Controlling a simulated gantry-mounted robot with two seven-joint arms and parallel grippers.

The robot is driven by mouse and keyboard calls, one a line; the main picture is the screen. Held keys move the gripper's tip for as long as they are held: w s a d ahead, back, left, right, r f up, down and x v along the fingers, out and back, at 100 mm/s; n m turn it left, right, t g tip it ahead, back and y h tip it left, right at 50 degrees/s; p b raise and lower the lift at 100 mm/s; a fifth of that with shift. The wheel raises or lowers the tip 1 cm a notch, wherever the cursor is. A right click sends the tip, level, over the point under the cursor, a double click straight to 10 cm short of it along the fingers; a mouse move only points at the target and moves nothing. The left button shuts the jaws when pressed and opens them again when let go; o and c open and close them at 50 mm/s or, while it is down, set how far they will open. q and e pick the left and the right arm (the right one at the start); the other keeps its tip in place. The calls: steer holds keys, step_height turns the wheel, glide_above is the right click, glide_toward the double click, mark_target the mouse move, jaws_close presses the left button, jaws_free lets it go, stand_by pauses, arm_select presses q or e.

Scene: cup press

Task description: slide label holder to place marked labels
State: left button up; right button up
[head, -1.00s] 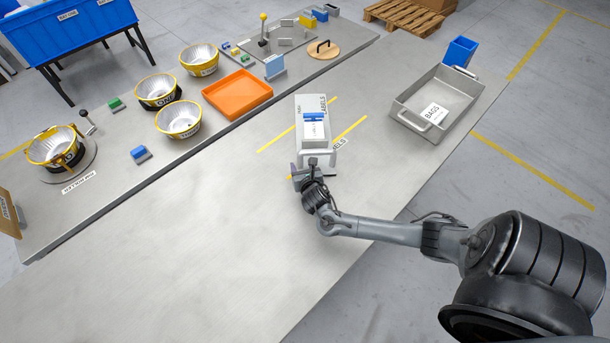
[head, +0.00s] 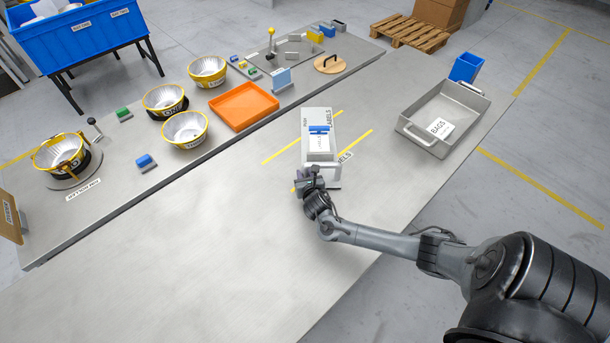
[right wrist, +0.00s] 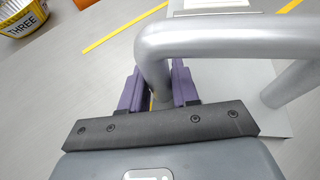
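The label holder (head: 324,182) is a grey box with a blue clamp (head: 319,129), a white label stack (head: 319,144) and a bar handle on its near end. It lies between two yellow lines on the grey table. My right gripper (head: 312,174) is at the handle's left side. In the right wrist view, the purple fingers of my right gripper (right wrist: 159,88) stand on both sides of one leg of the handle (right wrist: 220,36). A thin sliver shows by the left finger, so firm contact is unclear. My left gripper is out of view.
A grey tray marked BAGS (head: 466,112) and a blue bin (head: 466,67) stand to the right. An orange tray (head: 243,106) and several yellow-rimmed bowls (head: 185,130) are on the back table. The table left of the holder is clear.

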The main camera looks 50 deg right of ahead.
jaws_close()
steer(key=o, duration=0.9)
jaws_free()
steer(key=shift+s+a+r, duration=0.3)
steer(key=shift+s+a, duration=0.05)
steer(key=shift+s, duration=0.05)
steer(key=p+v, duration=0.3)
steer(key=v, duration=0.6)
steer(key=shift+s+a, duration=0.2)
steer(key=shift+s, duration=0.05)
steer(key=shift+r, duration=0.1)
